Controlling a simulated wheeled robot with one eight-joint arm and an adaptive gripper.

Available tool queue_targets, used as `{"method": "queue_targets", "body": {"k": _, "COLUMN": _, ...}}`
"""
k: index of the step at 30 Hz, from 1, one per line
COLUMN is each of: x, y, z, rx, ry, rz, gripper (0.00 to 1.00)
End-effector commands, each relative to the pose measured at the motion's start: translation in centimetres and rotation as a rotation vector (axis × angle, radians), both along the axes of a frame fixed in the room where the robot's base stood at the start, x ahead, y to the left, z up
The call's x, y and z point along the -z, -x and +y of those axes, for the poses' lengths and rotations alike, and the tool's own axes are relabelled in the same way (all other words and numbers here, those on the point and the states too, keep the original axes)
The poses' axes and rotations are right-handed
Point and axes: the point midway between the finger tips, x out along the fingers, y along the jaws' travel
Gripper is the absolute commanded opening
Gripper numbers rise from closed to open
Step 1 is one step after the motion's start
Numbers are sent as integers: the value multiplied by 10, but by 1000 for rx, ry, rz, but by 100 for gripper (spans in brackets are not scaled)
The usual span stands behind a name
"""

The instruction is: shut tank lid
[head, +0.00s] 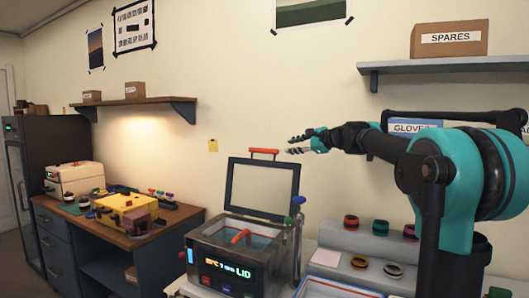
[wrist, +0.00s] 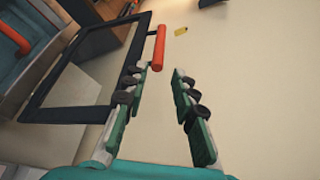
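The tank (head: 232,262) is a metal box with a lit display reading "LID". Its lid (head: 231,190), a dark frame with a clear pane, stands open and upright at the back. A red handle (head: 264,151) sits on the lid's top edge. My gripper (head: 290,144) is open and empty, just right of the handle in the head view. In the wrist view, the lid frame (wrist: 62,107) is at left and the red handle (wrist: 159,48) lies just beyond the fingertips of my gripper (wrist: 160,70). No contact with the handle shows.
A blue-capped bottle or post (head: 298,215) stands at the tank's right. A grey stepped stand (head: 340,250) with coloured rings is further right. A workbench (head: 150,238) with a yellow box (head: 127,212) is at left. Shelves hang on the wall above.

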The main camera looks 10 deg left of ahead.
Motion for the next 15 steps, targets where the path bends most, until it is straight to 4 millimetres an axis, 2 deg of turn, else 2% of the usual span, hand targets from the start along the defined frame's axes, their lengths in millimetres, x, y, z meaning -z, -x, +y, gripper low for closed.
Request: {"method": "queue_targets", "body": {"k": 15, "x": 23, "y": -57, "z": 74, "rx": -3, "ry": 1, "rz": -1, "gripper": 27}}
